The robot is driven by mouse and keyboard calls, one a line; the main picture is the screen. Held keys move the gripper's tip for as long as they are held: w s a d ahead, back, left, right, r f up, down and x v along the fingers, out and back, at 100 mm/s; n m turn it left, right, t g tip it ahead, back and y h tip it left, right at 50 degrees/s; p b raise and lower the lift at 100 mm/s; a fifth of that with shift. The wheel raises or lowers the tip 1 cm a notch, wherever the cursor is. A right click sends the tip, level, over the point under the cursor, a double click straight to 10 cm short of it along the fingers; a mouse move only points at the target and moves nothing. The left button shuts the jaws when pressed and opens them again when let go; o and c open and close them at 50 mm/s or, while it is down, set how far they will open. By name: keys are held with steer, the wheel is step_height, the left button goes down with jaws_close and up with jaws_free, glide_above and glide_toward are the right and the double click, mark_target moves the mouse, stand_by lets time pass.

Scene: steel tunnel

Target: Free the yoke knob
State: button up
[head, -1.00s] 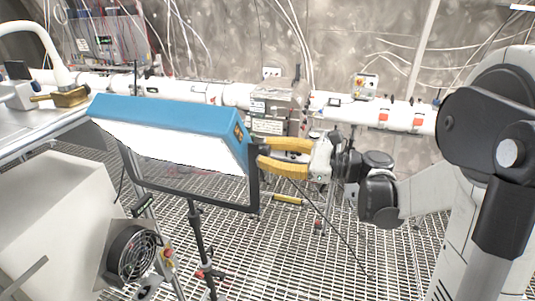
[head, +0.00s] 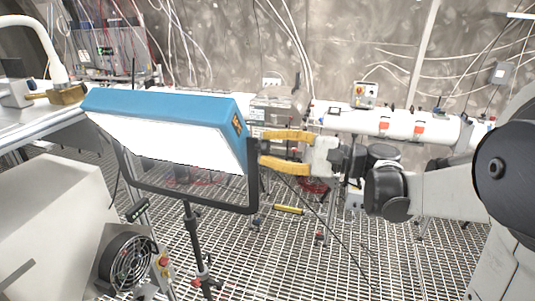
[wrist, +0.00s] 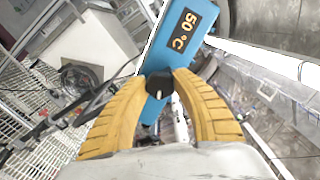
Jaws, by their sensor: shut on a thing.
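The yoke knob (wrist: 159,85) is a small black knob with a white mark, at the end of the blue lamp (wrist: 178,45), which shows "50 °C" in the wrist view. My gripper (wrist: 159,82) has its two yellow fingers closed on the knob from either side. In the head view the blue lamp (head: 165,115), with its bright white face, hangs in a black yoke (head: 190,200) on a stand. My gripper (head: 260,152) reaches it from the right at the yoke's right arm. The knob is hidden there by the fingers and yoke.
A thin black stand (head: 194,245) holds the yoke above a metal grating floor (head: 290,260). A grey box with a fan (head: 126,257) stands at lower left. A white beam pipe (head: 400,125) runs along the back. The grating right of the stand is mostly open.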

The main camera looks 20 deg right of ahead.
steer(key=n+b, duration=0.1)
steer(key=n, duration=0.3)
steer(key=shift+f+n+b, duration=0.1)
steer(key=shift+n+b, duration=0.2)
steer(key=shift+b, duration=0.1)
steer(key=n+b, duration=0.1)
steer(key=n, duration=0.3)
steer(key=shift+n, duration=0.3)
steer(key=o, duration=1.2)
steer(key=shift+d, duration=0.1)
steer(key=v, duration=1.1)
steer(key=shift+s+d, duration=0.25)
steer(key=shift+d, duration=0.05)
